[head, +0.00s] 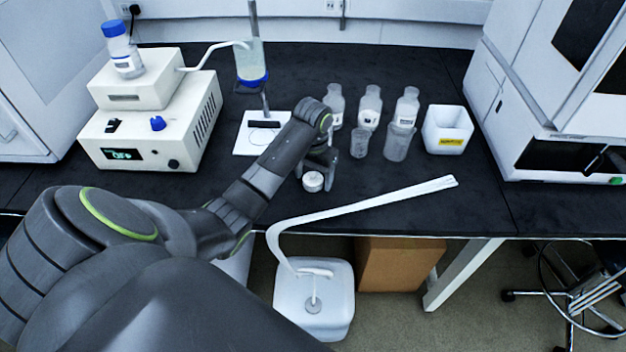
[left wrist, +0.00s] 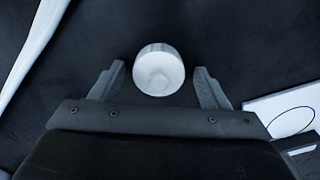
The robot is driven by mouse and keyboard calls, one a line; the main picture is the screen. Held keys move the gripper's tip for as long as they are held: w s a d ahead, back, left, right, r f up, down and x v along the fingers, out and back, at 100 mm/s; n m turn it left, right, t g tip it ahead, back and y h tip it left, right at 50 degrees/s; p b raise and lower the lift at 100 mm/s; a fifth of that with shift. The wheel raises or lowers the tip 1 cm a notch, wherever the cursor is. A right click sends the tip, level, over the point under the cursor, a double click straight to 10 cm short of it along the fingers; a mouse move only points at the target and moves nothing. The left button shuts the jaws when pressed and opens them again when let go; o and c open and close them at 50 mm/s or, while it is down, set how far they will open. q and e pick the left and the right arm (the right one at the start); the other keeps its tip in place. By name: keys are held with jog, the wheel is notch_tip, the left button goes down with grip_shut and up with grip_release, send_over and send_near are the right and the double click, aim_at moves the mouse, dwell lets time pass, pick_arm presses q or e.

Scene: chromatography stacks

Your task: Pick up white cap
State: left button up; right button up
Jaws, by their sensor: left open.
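The white cap (head: 313,181) sits on the black bench top near its front edge. In the left wrist view the cap (left wrist: 158,70) is a round white cup shape, just beyond and between the fingertips. My left gripper (head: 319,170) is at the cap, reaching down from above in the head view. In the left wrist view its two fingers (left wrist: 158,82) are apart, one on each side of the cap's near part, with dark gaps between fingers and cap. Nothing is held. My right gripper is in neither view.
Several clear bottles (head: 369,107) and beakers (head: 398,142) stand behind and right of the gripper, beside a white bin (head: 447,130). A white tube (head: 370,203) crosses the bench's front edge, right of the cap. A stacked white instrument (head: 150,120) stands left.

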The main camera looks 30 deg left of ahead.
pick_arm(q)
jog(key=c, duration=1)
jog(key=shift+r, duration=0.2)
